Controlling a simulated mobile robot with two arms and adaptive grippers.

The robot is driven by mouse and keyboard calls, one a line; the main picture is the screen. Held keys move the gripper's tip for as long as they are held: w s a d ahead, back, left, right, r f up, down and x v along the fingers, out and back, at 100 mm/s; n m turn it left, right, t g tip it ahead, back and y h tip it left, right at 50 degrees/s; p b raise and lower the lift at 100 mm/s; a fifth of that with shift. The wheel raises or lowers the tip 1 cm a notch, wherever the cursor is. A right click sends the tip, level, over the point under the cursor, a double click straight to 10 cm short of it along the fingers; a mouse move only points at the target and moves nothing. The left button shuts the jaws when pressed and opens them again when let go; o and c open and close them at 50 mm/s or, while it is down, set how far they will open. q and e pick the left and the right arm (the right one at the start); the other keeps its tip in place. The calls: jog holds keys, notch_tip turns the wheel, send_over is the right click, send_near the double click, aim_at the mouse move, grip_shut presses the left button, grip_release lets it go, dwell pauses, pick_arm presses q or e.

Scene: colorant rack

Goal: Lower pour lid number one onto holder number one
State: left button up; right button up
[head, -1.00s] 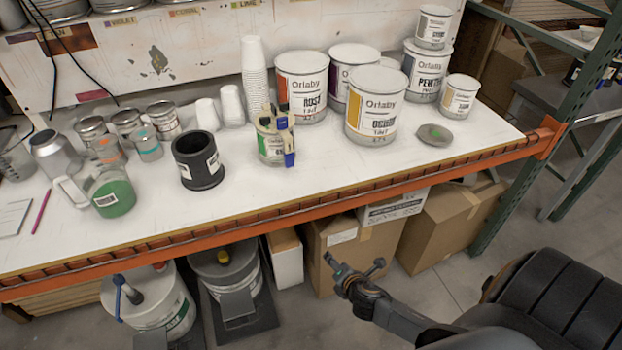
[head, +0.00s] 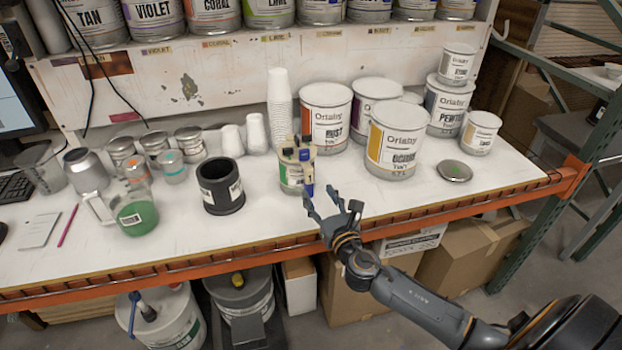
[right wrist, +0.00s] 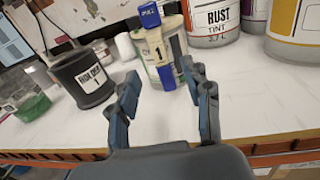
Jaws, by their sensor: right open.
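A tan fixture (head: 306,165) with blue ends, dark-topped posts and a "1" on its face stands against a small green-labelled can (head: 290,178) on the bench. The fixture shows upright in the right wrist view (right wrist: 163,48), its lower blue end near the bench. My right gripper (head: 328,204) is open and empty, in front of the fixture at the bench's front edge. In the right wrist view its fingers (right wrist: 163,92) point toward the fixture, with nothing between them. My left gripper is not in view.
A black cup (head: 221,187) and a jug of green liquid (head: 134,214) stand left of the fixture. Large Orlaby cans, one yellow-labelled (head: 395,140), stand to its right. A grey disc (head: 455,171) lies farther right. The bench front (head: 240,235) is mostly clear.

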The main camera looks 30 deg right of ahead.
aim_at(310, 180)
jog(key=w, duration=0.5)
jog(key=w+d, duration=0.1)
jog(key=w, duration=0.2)
jog(key=shift+s, duration=0.1)
grip_shut()
jog(key=shift+p, duration=0.3)
jog(key=shift+r, duration=0.1)
jog(key=shift+r+p, duration=0.4)
jog(key=shift+p, duration=0.1)
jog(key=shift+d, duration=0.1)
